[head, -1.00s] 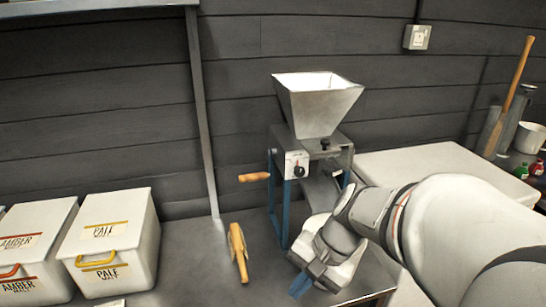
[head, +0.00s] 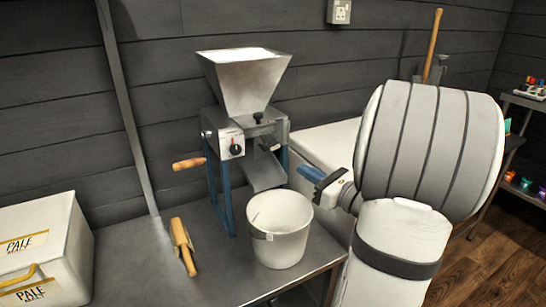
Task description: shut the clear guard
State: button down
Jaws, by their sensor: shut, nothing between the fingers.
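The grain mill (head: 245,140) stands on the metal bench, with a pale flared hopper (head: 246,80) on top and a sloping chute (head: 265,172) at its front. I cannot make out the clear guard for certain; a small dark and glassy part (head: 268,145) shows above the chute, but I cannot tell if it is the guard. My gripper (head: 312,177), with blue fingers, is shut and empty. It is in the air to the right of the chute, above and right of the white bucket's rim, apart from the mill in the picture.
The white bucket (head: 280,235) stands below the chute near the bench's front edge. A wooden crank handle (head: 188,164) sticks out left of the mill. A wooden scoop (head: 183,246) lies on the bench (head: 140,265). A pale malt bin (head: 40,240) is at left.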

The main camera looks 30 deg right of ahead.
jog(key=b, duration=0.2)
send_near(256, 147)
jog(key=w, duration=0.4)
jog(key=shift+w+r, duration=0.15)
jog(key=shift+r, duration=0.1)
jog(key=w+a, duration=0.2)
jog(key=w, duration=0.1)
jog(key=shift+w+a, duration=0.15)
jog(key=shift+a, duration=0.1)
jog(key=shift+r, duration=0.1)
